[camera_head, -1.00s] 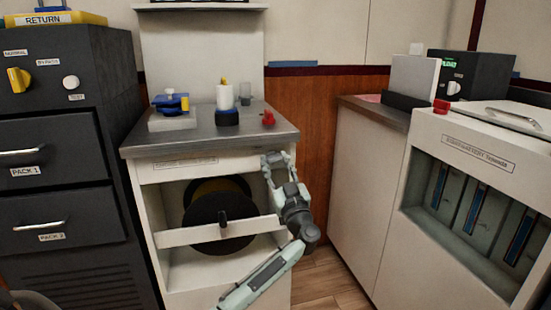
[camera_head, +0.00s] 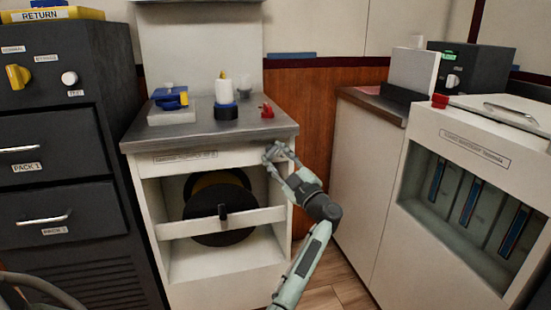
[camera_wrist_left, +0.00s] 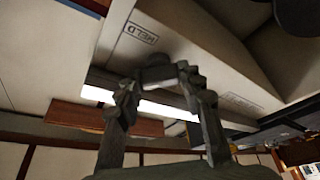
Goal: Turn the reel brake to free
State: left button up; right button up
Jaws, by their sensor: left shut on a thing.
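The reel brake (camera_wrist_left: 155,74) is a small dark knob in the left wrist view, mostly hidden between my fingertips. My left gripper (camera_wrist_left: 155,88) is closed around the knob. In the head view my left gripper (camera_head: 277,152) is at the upper right corner of the reel cabinet's (camera_head: 185,162) front, just below the grey worktop, and covers the knob there. The dark cable reel (camera_head: 205,200) sits inside the cabinet behind a white crossbar. My right gripper does not show.
The worktop (camera_head: 180,138) holds a blue clamp-like item (camera_head: 170,98), a white cylinder (camera_head: 224,92) and a red piece (camera_head: 267,110). A dark drawer cabinet (camera_head: 65,185) stands left. A pale battery cabinet (camera_head: 440,220) stands right, with floor between.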

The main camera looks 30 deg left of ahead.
pick_arm(q)
jog(key=shift+d+f+n+g, duration=0.15)
jog(key=shift+n+g, duration=0.35)
jog(key=shift+n, duration=0.7)
jog(key=shift+n+g+h, duration=0.4)
jog(key=shift+n, duration=1.1)
jog(key=shift+r+n+g+h, duration=0.2)
jog(key=shift+n+g+h, duration=0.1)
jog(key=shift+n, duration=0.6)
jog(key=shift+n+g+h, duration=0.3)
jog(key=shift+n, duration=0.7)
jog(key=shift+r+n, duration=0.1)
jog(key=shift+n, duration=0.3)
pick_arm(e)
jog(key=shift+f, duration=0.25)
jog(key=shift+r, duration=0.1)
pick_arm(q)
jog(key=o, duration=1.2)
jog(key=shift+c, duration=0.2)
